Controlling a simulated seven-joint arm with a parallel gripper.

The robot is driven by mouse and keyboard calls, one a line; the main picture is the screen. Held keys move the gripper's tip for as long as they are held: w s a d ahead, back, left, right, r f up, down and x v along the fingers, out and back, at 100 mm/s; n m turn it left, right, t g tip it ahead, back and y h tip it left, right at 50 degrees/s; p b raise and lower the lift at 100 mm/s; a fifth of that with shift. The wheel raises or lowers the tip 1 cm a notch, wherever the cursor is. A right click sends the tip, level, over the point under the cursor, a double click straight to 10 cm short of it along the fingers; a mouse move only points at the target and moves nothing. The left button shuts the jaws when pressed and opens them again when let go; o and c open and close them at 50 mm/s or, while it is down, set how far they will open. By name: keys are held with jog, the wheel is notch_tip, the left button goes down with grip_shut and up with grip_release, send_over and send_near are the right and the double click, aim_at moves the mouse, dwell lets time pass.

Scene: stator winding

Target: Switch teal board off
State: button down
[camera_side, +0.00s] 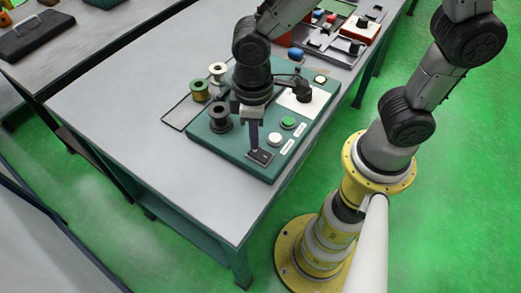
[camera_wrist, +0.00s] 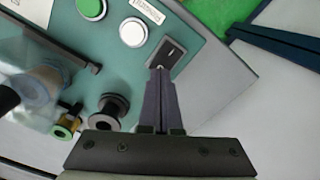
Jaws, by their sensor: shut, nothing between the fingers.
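The teal board (camera_side: 233,150) lies on the grey table, and it also fills the upper left of the wrist view (camera_wrist: 115,62). A dark rocker switch (camera_side: 262,156) on a small plate sits at the board's near corner; in the wrist view the switch plate (camera_wrist: 169,53) is just beyond my fingertips. My gripper (camera_side: 254,149) points down, shut and empty, with its tips at or just above the switch. In the wrist view my gripper (camera_wrist: 160,70) covers the plate's lower edge. I cannot tell whether the tips touch the switch, nor its position.
A white button (camera_side: 274,139) and a green button (camera_side: 288,122) sit beside the switch. A black spool (camera_side: 220,118) and a green spool (camera_side: 200,91) stand to the left. Other coloured parts lie at the back. The table's front left is clear.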

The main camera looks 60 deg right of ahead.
jog(key=shift+f, duration=0.95)
dwell(0.6)
jog(key=shift+r, duration=3.55)
jog(key=shift+d, duration=0.1)
jog(key=d+r+m+t, duration=0.3)
jog(key=d+r+m, duration=0.1)
jog(key=d+r, duration=0.45)
jog(key=s+d+m+t, duration=0.2)
jog(key=s+d, duration=0.4)
jog(key=s, duration=0.2)
jog(key=shift+d+r+t, duration=0.15)
jog(key=shift+d+t, duration=0.15)
jog(key=shift+d, duration=0.1)
